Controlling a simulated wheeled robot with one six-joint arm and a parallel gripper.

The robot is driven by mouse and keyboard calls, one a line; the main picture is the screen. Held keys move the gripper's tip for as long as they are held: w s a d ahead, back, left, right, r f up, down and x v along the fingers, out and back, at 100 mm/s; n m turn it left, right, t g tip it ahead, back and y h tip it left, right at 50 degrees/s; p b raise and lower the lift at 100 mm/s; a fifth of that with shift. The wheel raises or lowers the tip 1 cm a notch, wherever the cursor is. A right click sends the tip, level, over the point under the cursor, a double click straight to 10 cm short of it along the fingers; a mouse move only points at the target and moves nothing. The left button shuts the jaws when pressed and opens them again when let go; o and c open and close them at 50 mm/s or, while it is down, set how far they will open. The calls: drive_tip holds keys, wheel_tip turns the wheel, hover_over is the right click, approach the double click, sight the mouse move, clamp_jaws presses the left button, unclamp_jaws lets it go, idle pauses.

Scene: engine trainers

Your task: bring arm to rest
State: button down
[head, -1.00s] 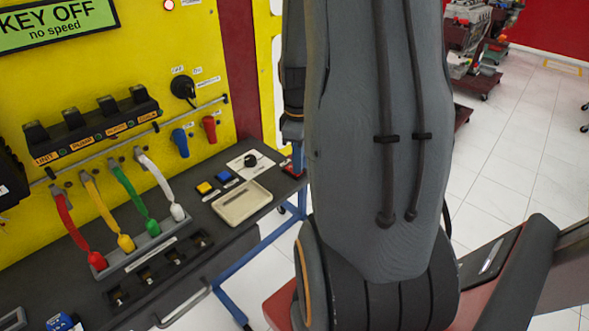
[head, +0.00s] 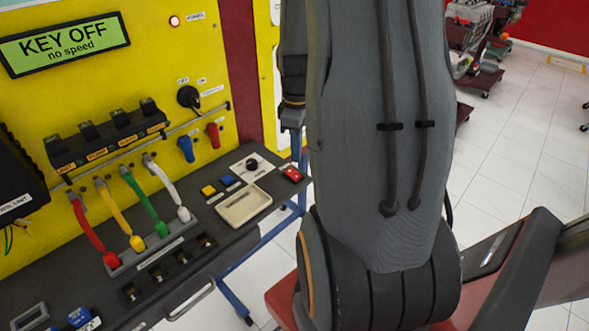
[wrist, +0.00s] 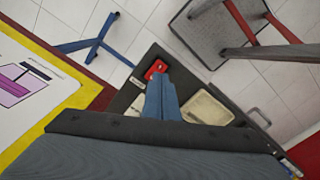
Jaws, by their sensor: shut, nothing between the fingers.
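My gripper (wrist: 162,97) shows in the wrist view as two blue-grey fingers held together, with nothing between them. It points out over the dark bench top, and the red switch box (wrist: 155,69) and the cream tray (wrist: 206,108) appear beside the fingers. In the head view my gripper (head: 292,118) hangs at the left of my raised arm, near the right edge of the yellow panel (head: 215,60). My arm's large grey link hides much of the middle of that view.
The bench (head: 225,240) carries a cream tray (head: 244,205) and red, yellow, green and white levers (head: 90,235). A display (head: 65,45) reads KEY OFF, no speed. White tiled floor (head: 520,140) lies open at right, with wheeled engine stands (head: 478,75) behind.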

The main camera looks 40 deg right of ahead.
drive_tip(key=shift+r, duration=0.4)
drive_tip(key=shift+a, duration=0.1)
drive_tip(key=a+m+b, duration=0.2)
drive_tip(key=a, duration=0.6)
drive_tip(key=s+a+f+m+t+b, duration=0.1)
drive_tip(key=a+m+b, duration=0.1)
drive_tip(key=a, duration=0.5)
drive_tip(key=s+a+f+m+b, duration=0.1)
drive_tip(key=a+m+b, duration=0.1)
drive_tip(key=a, duration=0.6)
drive_tip(key=shift+s+a+f+m+b, duration=0.1)
drive_tip(key=shift+a+m+b, duration=0.25)
drive_tip(key=shift+b, duration=0.25)
drive_tip(key=shift+s+a, duration=0.2)
drive_tip(key=shift+a, duration=0.05)
drive_tip(key=shift+d, duration=0.15)
